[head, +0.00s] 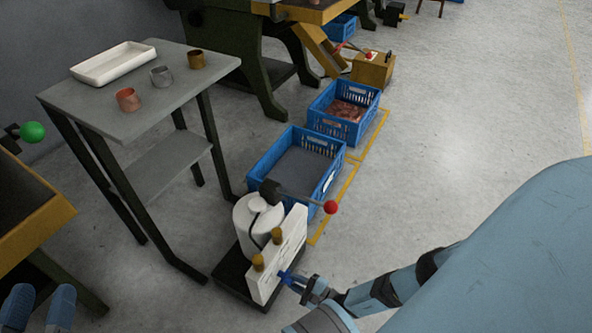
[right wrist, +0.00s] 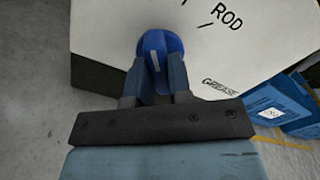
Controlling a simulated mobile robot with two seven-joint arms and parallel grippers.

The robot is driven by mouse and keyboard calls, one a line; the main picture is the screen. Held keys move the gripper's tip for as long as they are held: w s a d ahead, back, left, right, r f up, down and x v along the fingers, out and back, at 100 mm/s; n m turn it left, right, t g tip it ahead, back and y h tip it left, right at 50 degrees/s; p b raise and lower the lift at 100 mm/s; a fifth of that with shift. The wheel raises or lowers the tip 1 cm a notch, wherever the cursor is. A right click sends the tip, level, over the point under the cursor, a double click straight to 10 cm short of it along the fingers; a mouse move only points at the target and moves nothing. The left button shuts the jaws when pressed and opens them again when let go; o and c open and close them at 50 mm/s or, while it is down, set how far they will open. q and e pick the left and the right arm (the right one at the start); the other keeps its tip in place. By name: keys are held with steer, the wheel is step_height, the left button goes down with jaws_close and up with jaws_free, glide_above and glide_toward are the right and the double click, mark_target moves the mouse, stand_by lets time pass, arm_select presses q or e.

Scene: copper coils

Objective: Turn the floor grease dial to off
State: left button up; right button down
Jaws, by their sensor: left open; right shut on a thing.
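The grease unit (head: 266,289) stands on the floor, a white panel with a white drum behind it on a dark base. Its blue dial (head: 287,277) is on the panel face. In the right wrist view the dial (right wrist: 160,42) carries a white mark, and the white panel (right wrist: 105,30) reads "ROD" and "GREASE". My right gripper (head: 292,280) is shut on the dial, its fingers (right wrist: 155,80) on either side of it. My left gripper (head: 38,308) is open and empty at the lower left, apart from the unit.
A grey table (head: 190,88) with a white tray (head: 112,64) and copper-coloured and grey rings stands at upper left. Blue crates (head: 262,160) sit behind the unit. A lever with a red ball (head: 331,207) juts from the unit's top. Floor to the right is clear.

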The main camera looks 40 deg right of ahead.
arm_select(q)
steer(key=shift+a, duration=0.1)
arm_select(e)
steer(key=c, duration=1)
jaws_free()
steer(key=shift+c, duration=0.2)
steer(key=shift+s, duration=0.1)
arm_select(q)
steer(key=shift+s+d+f+n+g+y+p, duration=0.2)
steer(key=shift+s+d+n+g+y+p, duration=0.2)
steer(key=shift+n+p, duration=0.55)
arm_select(e)
steer(key=v, duration=1.3)
steer(key=shift+s+d, duration=0.2)
steer(key=shift+s, duration=0.15)
arm_select(q)
steer(key=shift+a, duration=0.1)
